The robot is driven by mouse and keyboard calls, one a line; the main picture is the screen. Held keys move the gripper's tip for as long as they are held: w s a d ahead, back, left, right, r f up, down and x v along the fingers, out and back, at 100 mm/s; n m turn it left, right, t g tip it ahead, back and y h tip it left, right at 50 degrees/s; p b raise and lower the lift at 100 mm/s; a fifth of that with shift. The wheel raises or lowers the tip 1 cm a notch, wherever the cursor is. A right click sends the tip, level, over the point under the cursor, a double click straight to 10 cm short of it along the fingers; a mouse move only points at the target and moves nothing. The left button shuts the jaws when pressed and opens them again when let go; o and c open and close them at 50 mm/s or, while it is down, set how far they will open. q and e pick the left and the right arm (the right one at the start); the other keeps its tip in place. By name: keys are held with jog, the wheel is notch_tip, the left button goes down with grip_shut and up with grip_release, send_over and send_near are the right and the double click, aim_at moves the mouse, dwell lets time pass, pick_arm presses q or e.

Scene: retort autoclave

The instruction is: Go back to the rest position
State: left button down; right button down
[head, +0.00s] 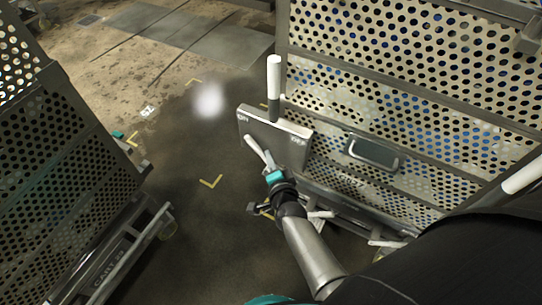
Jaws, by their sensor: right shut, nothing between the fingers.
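My right gripper (257,146) reaches in from the lower right, with a teal band behind its pale fingers. It is shut and empty, in front of a grey switch box (292,150). Whether the fingers touch the box is unclear. A lever with a white handle (274,72) and dark lower part stands up at the box. The box has small labels near its left and right ends, apparently ON and OFF. My left gripper is not in view.
Another perforated cart (65,160) stands at the left on casters. Between them is open floor with yellow corner marks (211,182).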

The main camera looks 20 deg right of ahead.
jog(key=shift+s+a+r, duration=0.15)
jog(key=shift+s+r, duration=0.15)
jog(key=shift+s, duration=0.25)
jog(key=s+a+f+n+g+y+b, duration=0.25)
jog(key=s+f+n, duration=0.35)
jog(key=f, duration=0.5)
jog(key=s+a+f+n+g+y+b, duration=0.15)
jog(key=s+f+n+g, duration=0.25)
jog(key=s+f, duration=0.6)
jog(key=s+d+f+n+g+b, duration=0.1)
jog(key=s+f+n+g, duration=0.1)
jog(key=s, duration=0.5)
jog(key=s+d+f+n+g+h+b, duration=0.1)
jog(key=s+d+f+n+g, duration=0.1)
jog(key=s+f+n, duration=0.2)
jog(key=s+d+f+n+g+b, duration=0.2)
jog(key=s+f, duration=0.5)
jog(key=s, duration=0.5)
jog(key=shift+f+n+g, duration=0.35)
jog(key=shift+f+n, duration=0.05)
